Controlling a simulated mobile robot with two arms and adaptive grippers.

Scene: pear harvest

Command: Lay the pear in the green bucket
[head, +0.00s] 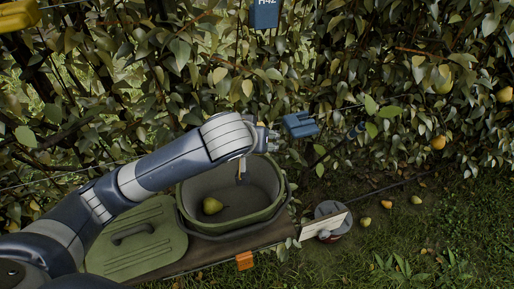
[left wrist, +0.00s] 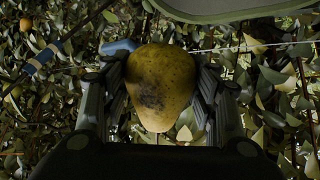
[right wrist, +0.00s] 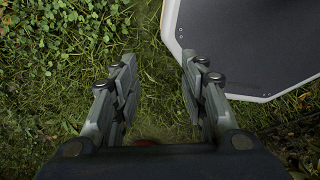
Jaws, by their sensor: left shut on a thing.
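The green bucket (head: 283,205) stands open below the hedge in the head view; part of its rim (left wrist: 240,12) shows at the top of the left wrist view. One yellow-green pear (head: 212,206) lies inside it. My left gripper (left wrist: 160,88) is shut on another yellow pear (left wrist: 160,85) with a dark blemish. In the head view the left gripper (head: 268,140) is at the bucket's far side, near the hedge; the held pear cannot be made out there. My right gripper (right wrist: 157,85) is open and empty above grass, out of the head view.
A green lid (head: 140,250) lies left of the bucket. A blue clip (head: 300,125) hangs beside the left gripper. A round grey object and white board (head: 325,225) are to the right. Several pears (head: 387,204) lie on grass; others (head: 438,142) hang in the hedge.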

